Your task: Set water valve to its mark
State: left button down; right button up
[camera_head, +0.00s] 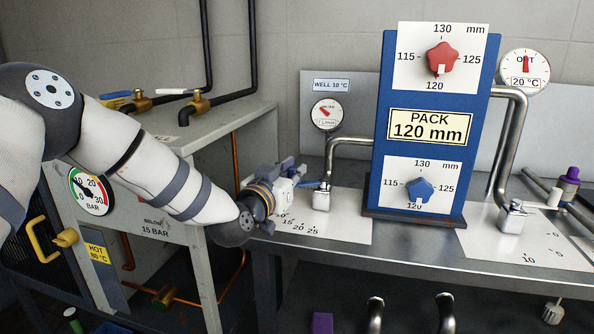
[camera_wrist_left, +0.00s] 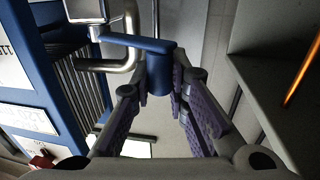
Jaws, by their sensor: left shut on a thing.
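The water valve on the left has a blue lever (camera_head: 311,184) on a metal body (camera_head: 321,197) at the foot of a bent steel pipe. A white scale plate (camera_head: 335,228) lies under it, with printed numbers including 15, 20 and 25. My left gripper (camera_head: 296,180) is shut on the lever's end. In the left wrist view the blue lever (camera_wrist_left: 132,41) runs from the metal body to a thick grip between the purple finger pads (camera_wrist_left: 168,105). The gripper hides part of the scale; I cannot tell which mark the lever points at. My right gripper is out of view.
A round gauge (camera_head: 327,114) hangs under the WELL 10 °C sign. The blue PACK 120 mm panel (camera_head: 377,180) stands right of the valve, with red (camera_head: 440,58) and blue (camera_head: 420,190) knobs. A second valve (camera_head: 513,215) stands right. A grey cabinet (camera_head: 155,180) is left.

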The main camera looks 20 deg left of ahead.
pick_arm(q)
jog(key=shift+w+a+f+m+g+h+b, duration=0.1)
jog(key=shift+w+a+m+g+h+b, duration=0.15)
jog(key=shift+m+h, duration=0.4)
jog(key=shift+w+a+f+m+g+h+b, duration=0.1)
jog(key=shift+w+m+h, duration=0.25)
jog(key=shift+h, duration=0.6)
jog(key=shift+r, duration=0.1)
jog(key=c, duration=1.5)
grip_release()
jog(key=shift+d, duration=0.1)
jog(key=shift+c, duration=0.2)
jog(key=v, duration=1.2)
